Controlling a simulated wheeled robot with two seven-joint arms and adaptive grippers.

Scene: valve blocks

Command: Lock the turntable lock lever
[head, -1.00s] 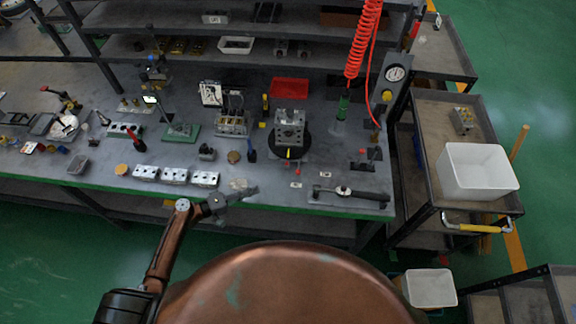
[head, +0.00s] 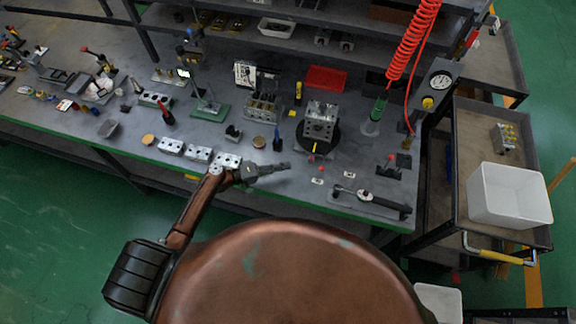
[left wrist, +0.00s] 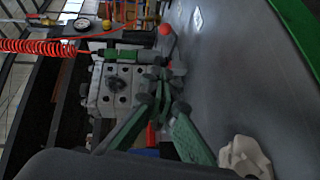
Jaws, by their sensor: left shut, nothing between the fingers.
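The turntable is a black round disc (head: 304,142) with a grey metal valve block (head: 322,118) on it. A small yellow mark or lever part (head: 314,148) shows at its front edge. A small red knob (head: 321,168) shows just in front of it; I cannot tell whether it belongs to the lock lever. My left gripper (head: 287,166) is shut and empty, over the table's front, left of the red knob and apart from it. In the left wrist view the shut fingers (left wrist: 162,88) overlap the grey block (left wrist: 112,88), and a red ball (left wrist: 165,30) shows beyond them. My right gripper is not in view.
A torque wrench (head: 365,197) lies on a dark tray at front right. Small white blocks (head: 198,153) stand left of my gripper. A red bin (head: 325,78) sits behind the turntable. A red coiled hose (head: 412,45) hangs at the right. A white bin (head: 510,195) is on the side cart.

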